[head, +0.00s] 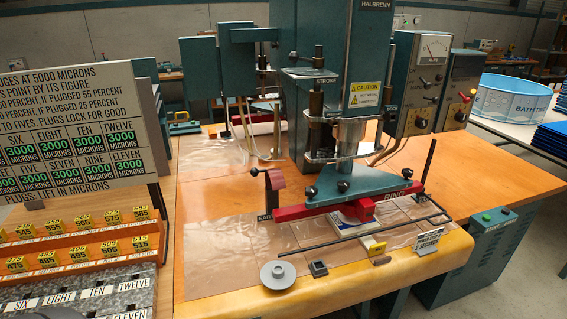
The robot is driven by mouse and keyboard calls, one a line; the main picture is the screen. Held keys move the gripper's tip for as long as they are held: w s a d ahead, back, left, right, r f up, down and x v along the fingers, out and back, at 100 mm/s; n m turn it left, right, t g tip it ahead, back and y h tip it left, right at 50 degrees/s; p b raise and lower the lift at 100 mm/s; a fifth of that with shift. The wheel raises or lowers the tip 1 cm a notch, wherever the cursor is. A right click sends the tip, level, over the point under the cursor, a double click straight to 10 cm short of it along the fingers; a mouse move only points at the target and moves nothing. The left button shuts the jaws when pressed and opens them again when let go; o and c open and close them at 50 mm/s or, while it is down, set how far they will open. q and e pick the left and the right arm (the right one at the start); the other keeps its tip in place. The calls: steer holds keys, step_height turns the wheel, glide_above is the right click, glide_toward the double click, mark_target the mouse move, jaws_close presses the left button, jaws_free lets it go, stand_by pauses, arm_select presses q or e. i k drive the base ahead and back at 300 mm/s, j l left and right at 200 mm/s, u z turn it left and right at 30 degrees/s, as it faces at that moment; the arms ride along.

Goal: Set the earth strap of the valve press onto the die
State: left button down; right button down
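The valve press (362,70) stands on the wooden table, a teal column with a triangular teal foot. Under the foot lies a long red die bar (310,208), with a label reading RING near its right end. At the bar's left end a dark red-brown strap (275,182) with a black knob (255,171) stands upright, beside a partly hidden label beginning EAR. I take this to be the earth strap; its upper end is raised clear of the bar. Neither of my grippers is clearly in view.
A thin black rod (375,232) runs before the die. A sign board and plug racks (80,250) fill the left. Clear film covers the table's front-left.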

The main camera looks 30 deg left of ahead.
mark_target(274, 178)
steer(key=u, duration=1.05)
